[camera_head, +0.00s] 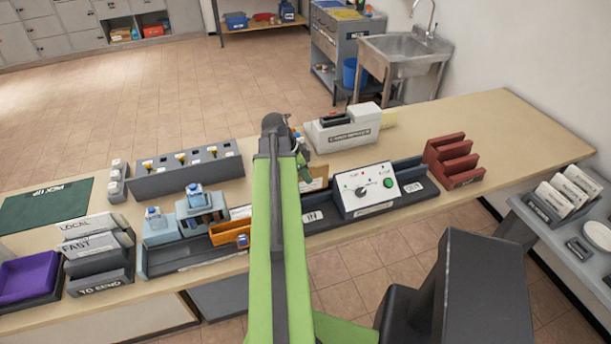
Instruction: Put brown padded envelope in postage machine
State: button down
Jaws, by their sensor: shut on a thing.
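The postage machine (366,189) seems to be the white box with a dial and a green button on a long dark base. A label "IN" (313,216) marks the base's left part. My gripper (305,172) is over the counter, left of the white box and behind the IN part. It is shut on a flat brown thing, which looks like the brown padded envelope (318,180). My green arm hides the envelope's left part. I cannot tell whether its lower edge touches the base.
An orange tray (228,233) and blue-capped bottles stand left of my arm. A grey rack (188,174) and a white labelled device (345,130) stand behind. A red slotted rack (455,163) is at the right. The counter's right end is clear.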

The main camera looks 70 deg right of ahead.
aim_at(310, 190)
jog(key=shift+f+b, duration=0.35)
jog(key=shift+f, duration=0.3)
jog(key=shift+f, duration=0.1)
notch_tip(310, 190, down, 3)
jog(key=b, duration=0.3)
jog(key=c, duration=1.4)
grip_release()
jog(key=shift+c, duration=0.2)
jog(key=shift+o, duration=0.2)
jog(key=shift+r, duration=0.2)
